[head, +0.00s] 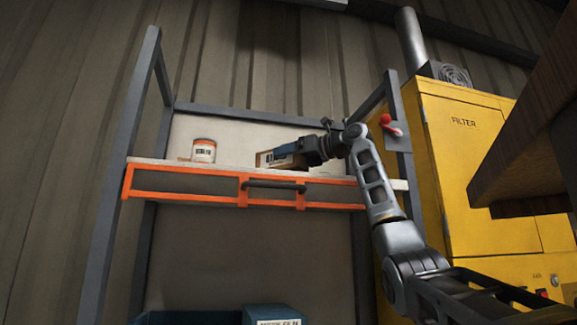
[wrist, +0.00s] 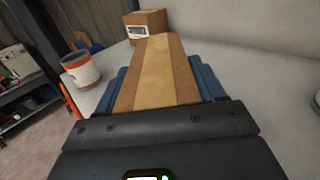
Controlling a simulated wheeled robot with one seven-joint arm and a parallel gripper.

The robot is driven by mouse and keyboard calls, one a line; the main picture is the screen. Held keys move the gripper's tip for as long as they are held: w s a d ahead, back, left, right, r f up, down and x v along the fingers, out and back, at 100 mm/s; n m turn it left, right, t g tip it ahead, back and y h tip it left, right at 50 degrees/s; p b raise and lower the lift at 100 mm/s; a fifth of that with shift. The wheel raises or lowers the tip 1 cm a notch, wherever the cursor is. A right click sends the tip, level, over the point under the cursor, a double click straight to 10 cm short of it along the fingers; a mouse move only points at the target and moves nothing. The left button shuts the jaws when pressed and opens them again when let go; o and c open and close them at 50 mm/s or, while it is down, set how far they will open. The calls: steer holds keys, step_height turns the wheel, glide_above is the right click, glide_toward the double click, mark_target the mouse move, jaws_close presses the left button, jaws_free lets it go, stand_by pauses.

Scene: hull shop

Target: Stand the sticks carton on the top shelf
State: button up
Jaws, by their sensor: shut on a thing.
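The sticks carton (head: 266,159), tan and brown with dark print, is held at the top shelf (head: 160,161). In the wrist view the carton (wrist: 155,65) runs away from me, with a pale band along its middle. My gripper (head: 289,153) is shut on it; in the wrist view the blue fingers of the gripper (wrist: 160,85) lie along both its sides. In the head view the carton looks tilted, low over the white shelf board. I cannot tell whether it touches the board.
A white and orange can (head: 203,151) stands on the shelf to the left; it also shows in the wrist view (wrist: 80,71). A labelled cardboard box (wrist: 146,24) stands behind the carton. Grey posts (head: 130,130) flank the shelf.

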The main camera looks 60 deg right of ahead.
steer(key=shift+f, duration=1)
steer(key=shift+f, duration=0.15)
steer(key=shift+f, duration=0.1)
steer(key=o, duration=1.2)
steer(key=shift+o, duration=0.2)
steer(key=shift+r, duration=0.3)
steer(key=s+b, duration=0.1)
steer(key=s, duration=1.1)
steer(key=shift+a, duration=0.45)
steer(key=shift+f, duration=0.1)
